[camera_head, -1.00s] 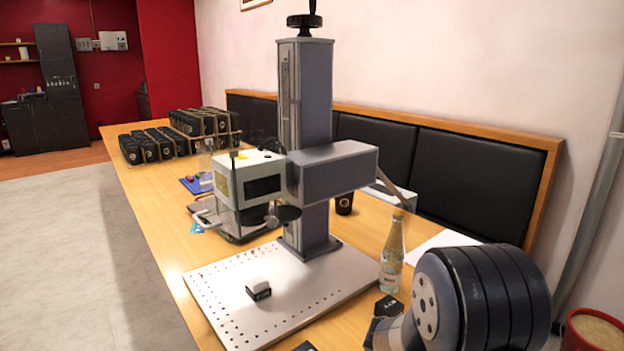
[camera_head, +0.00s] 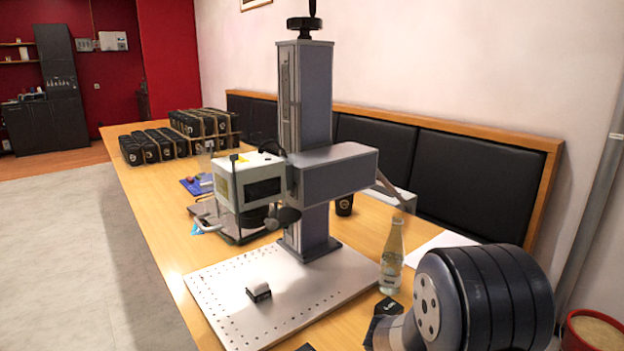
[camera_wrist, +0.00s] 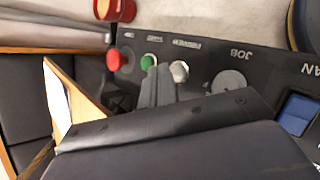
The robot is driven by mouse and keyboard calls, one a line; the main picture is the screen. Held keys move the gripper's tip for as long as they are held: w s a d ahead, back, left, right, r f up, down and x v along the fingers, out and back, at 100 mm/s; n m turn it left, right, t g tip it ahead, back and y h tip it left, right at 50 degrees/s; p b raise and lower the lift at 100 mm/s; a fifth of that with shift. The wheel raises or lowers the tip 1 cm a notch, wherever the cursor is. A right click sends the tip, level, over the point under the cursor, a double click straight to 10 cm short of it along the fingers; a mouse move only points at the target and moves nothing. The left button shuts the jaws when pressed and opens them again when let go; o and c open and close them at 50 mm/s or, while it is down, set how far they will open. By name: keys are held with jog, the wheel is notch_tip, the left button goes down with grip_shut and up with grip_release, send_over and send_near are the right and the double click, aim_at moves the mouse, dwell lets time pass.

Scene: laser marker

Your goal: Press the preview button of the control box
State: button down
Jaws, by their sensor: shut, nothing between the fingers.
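The black control box (camera_wrist: 262,76) fills much of the wrist view, its lettering upside down. A red button (camera_wrist: 114,60), a green button (camera_wrist: 148,61) and a silver-white button (camera_wrist: 180,71) sit in a row on it. The blurred label above the silver-white button seems to read PREVIEW. My gripper (camera_wrist: 157,76) is shut and empty. Its grey fingertips overlap the panel between the green and silver-white buttons in the picture, just left of the latter. Contact with the panel cannot be told. I cannot make out the box or my fingers in the head view.
A grey knob (camera_wrist: 229,84) and a blue switch (camera_wrist: 298,113) are also on the panel. In the head view, the laser marker (camera_head: 312,110) stands on its perforated plate (camera_head: 330,290). A glass bottle (camera_head: 392,262) stands close to my arm. A red container (camera_head: 590,335) is at lower right.

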notch_tip(320, 180, up, 6)
jog(key=p, duration=0.4)
jog(key=shift+p, duration=0.35)
dwell(1.0)
